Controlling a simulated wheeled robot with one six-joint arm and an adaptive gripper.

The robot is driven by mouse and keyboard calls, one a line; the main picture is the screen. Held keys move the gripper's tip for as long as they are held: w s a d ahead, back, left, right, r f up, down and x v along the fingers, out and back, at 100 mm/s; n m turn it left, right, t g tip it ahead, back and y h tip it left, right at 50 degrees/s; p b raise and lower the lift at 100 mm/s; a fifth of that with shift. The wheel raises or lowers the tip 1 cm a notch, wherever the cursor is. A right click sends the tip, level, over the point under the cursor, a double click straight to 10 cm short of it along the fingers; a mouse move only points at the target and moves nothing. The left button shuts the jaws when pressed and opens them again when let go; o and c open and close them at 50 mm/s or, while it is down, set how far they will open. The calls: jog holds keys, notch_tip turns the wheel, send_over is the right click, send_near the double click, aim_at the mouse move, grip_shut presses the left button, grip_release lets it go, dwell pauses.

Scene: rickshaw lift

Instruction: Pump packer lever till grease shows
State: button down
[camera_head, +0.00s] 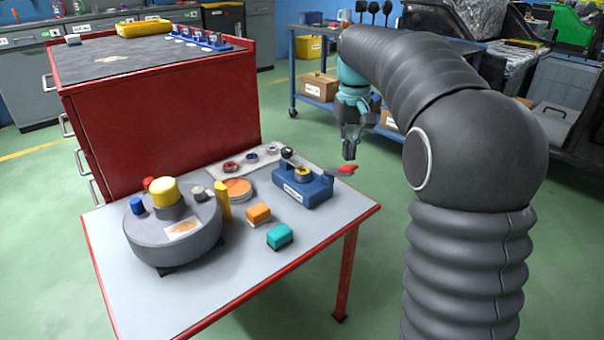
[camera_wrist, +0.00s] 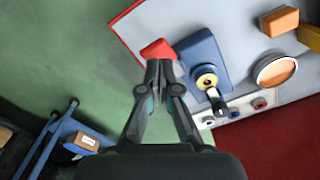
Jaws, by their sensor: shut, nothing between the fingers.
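A short lever with a black knob (camera_head: 287,153) rises beside the ring. A red piece (camera_head: 346,169) sticks out at the block's right end. My gripper (camera_head: 349,154) is shut and empty, above and close to the red piece. In the wrist view the closed fingertips (camera_wrist: 159,66) lie just below the red piece (camera_wrist: 157,49); contact cannot be told. I see no clear grease.
The table (camera_head: 210,296) also holds a grey drum (camera_head: 150,242), an orange-topped disc (camera_head: 238,190), an orange block (camera_head: 258,213), a teal block (camera_head: 279,236) and a strip of rings (camera_head: 251,154). A red cabinet (camera_head: 170,120) stands behind. Green floor lies right of the table.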

jog(key=shift+f, duration=0.15)
dwell(0.4)
jog(key=shift+f+b, duration=1.4)
jog(key=shift+f, duration=0.9)
notch_tip(320, 180, up, 6)
jog(key=p, duration=0.6)
jog(key=shift+r, duration=0.25)
jog(key=shift+r+p, duration=0.55)
jog(key=shift+r, duration=0.55)
jog(key=shift+r, duration=1.35)
jog(key=b, duration=0.6)
send_over(348, 166)
notch_tip(348, 166, down, 5)
jog(key=shift+s+r, duration=0.1)
jog(key=shift+f, duration=0.85)
